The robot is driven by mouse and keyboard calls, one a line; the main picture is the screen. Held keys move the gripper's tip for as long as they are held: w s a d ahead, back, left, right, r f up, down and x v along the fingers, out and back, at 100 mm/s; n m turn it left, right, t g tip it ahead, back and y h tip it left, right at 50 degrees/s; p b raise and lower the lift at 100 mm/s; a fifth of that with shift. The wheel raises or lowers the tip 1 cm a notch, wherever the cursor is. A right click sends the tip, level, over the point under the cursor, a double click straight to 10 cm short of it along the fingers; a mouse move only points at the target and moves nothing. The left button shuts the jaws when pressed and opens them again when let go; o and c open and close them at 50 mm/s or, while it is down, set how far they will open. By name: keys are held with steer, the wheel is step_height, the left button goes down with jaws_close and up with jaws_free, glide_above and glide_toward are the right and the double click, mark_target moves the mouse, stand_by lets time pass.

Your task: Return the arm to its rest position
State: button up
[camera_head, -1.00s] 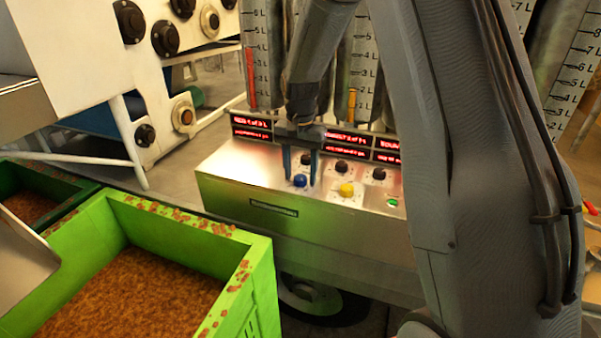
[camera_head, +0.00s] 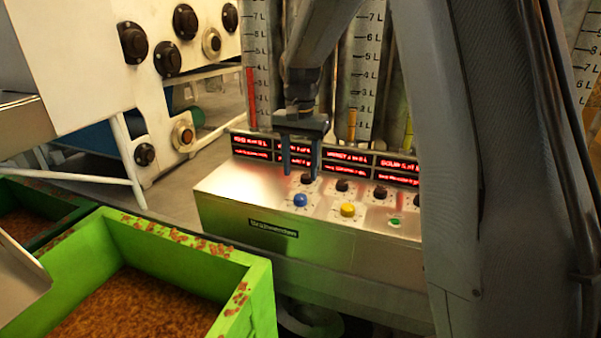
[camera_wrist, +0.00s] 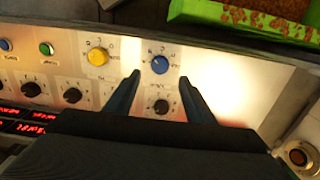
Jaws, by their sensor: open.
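My gripper (camera_head: 301,160) is open and empty above the metal control panel (camera_head: 225,195), with its two blue fingers pointing down. In the wrist view my gripper (camera_wrist: 160,85) has its fingers apart, with a blue knob (camera_wrist: 160,65) and a black knob (camera_wrist: 161,106) showing between them. The blue knob also shows in the head view (camera_head: 300,200), just below the fingers, and a yellow knob (camera_head: 348,210) is to its right. My arm fills the right of the head view and hides part of the panel.
A green crate (camera_head: 262,290) of brown material stands at the lower left. A white machine panel (camera_head: 85,60) with black knobs is at the upper left. Clear graduated cylinders (camera_head: 365,70) stand behind the panel, above red displays (camera_head: 345,157).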

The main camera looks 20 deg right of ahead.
steer(key=s+f+n, duration=0.3)
steer(key=s, duration=0.9)
steer(key=s+f+n, duration=0.3)
steer(key=s+n, duration=0.1)
steer(key=s, duration=0.9)
steer(key=shift+s+a+f+t, duration=0.15)
steer(key=shift+s+f+t, duration=0.15)
steer(key=shift+f, duration=0.1)
